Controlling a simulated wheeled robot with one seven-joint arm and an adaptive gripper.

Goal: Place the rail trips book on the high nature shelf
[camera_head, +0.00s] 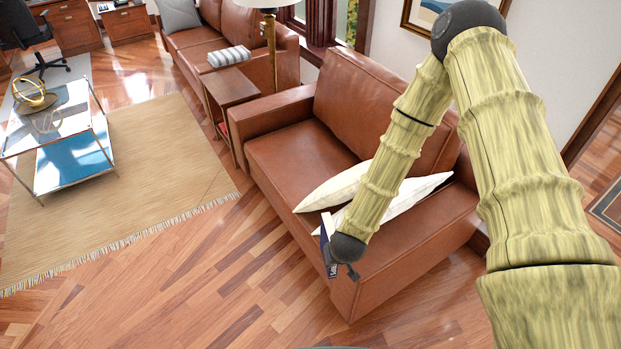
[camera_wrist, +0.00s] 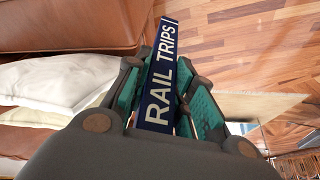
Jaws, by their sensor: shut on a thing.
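The rail trips book (camera_wrist: 162,80) is dark blue with white "RAIL TRIPS" lettering on its spine. My gripper (camera_wrist: 170,105) is shut on it, with a teal-padded finger on each side of the spine. In the head view the book (camera_head: 329,232) shows as a narrow dark blue strip beside my gripper (camera_head: 338,262), in front of the sofa's near arm. My gripper hides part of it there. The high nature shelf is not in view in either frame.
A brown leather sofa (camera_head: 290,158) with white cushions (camera_head: 335,187) stands close by the gripper. A side table (camera_head: 230,90), a rug (camera_head: 150,160) and a glass coffee table (camera_head: 60,135) lie further left. The wood floor (camera_head: 200,285) at front left is clear.

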